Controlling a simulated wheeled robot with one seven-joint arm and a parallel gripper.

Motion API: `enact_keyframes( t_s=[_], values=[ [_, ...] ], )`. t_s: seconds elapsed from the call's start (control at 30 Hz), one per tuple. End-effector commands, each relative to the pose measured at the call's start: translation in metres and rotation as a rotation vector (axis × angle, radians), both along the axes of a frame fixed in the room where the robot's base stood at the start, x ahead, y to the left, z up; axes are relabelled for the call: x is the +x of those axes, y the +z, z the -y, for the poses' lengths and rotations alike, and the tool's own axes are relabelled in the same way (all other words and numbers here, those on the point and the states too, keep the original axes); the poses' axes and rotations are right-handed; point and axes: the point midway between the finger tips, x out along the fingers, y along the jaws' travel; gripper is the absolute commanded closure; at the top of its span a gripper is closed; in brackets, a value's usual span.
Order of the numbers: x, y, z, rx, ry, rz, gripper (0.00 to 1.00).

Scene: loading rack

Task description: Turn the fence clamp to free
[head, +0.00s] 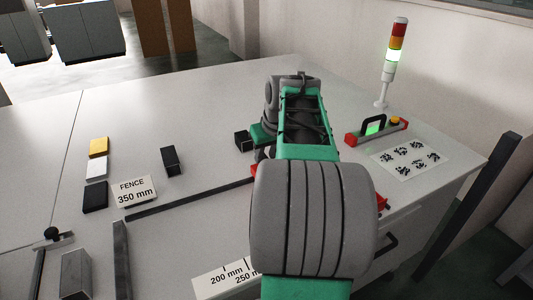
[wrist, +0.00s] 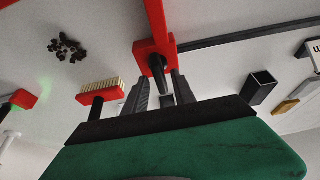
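The fence clamp shows in the wrist view as a red block (wrist: 154,48) with a dark rounded part (wrist: 157,66) on its near face. A red bar runs from it to the top edge. My gripper (wrist: 161,85) is just in front of this dark part, with one grey finger to each side and a gap between them. I cannot tell whether the fingers touch it. In the head view my arm hides the gripper and most of the clamp. A dark fence rail (head: 190,198) lies on the table, with a "FENCE 350 mm" card (head: 134,191) beside it.
A red-handled brush (wrist: 98,92) lies left of my gripper in the wrist view, and dark bits (wrist: 68,49) lie beyond it. A black hollow block (wrist: 260,87) is to the right. A scale strip (head: 222,281) is at the front. A signal tower (head: 393,60) stands at the back right.

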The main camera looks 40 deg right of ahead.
Motion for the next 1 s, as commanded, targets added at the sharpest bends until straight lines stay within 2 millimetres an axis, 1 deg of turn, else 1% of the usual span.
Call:
enact_keyframes(
  t_s=[0.03, 0.37, 0.67, 0.7, 1.0],
  values=[
    [0.0, 0.0001, -0.0001, 0.0, 0.0, 0.0, 0.73],
    [0.0, 0.0003, -0.0002, 0.0, 0.0, 0.0, 1.0],
    [-0.0001, 0.0005, -0.0001, 0.0, 0.0, 0.0, 1.0],
    [-0.0002, 0.0003, 0.0033, -0.001, -0.001, 0.0, 1.0],
    [-0.0003, 0.0019, 0.0009, -0.001, 0.038, 0.001, 1.0]
  ],
)
